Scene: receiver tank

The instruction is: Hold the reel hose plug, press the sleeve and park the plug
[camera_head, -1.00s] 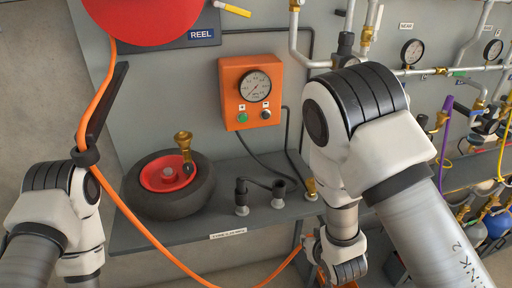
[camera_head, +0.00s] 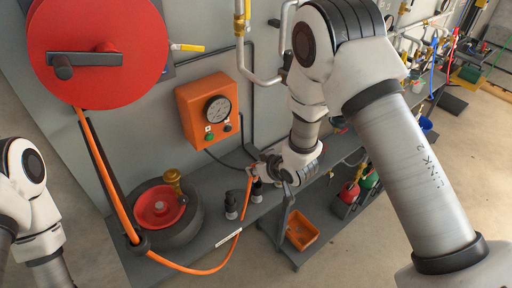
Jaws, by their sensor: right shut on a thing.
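Two dark upright fittings (camera_head: 231,207) stand on the shelf (camera_head: 205,243) just below and left of the gripper. My left arm shows at the left edge; its gripper is out of view.
An orange gauge box (camera_head: 207,110) is on the wall above the shelf. A wheel with a red hub (camera_head: 160,208) and a brass chuck (camera_head: 173,179) lies on the shelf's left. An orange bin (camera_head: 302,230) sits lower right. Pipes run along the wall behind my right arm.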

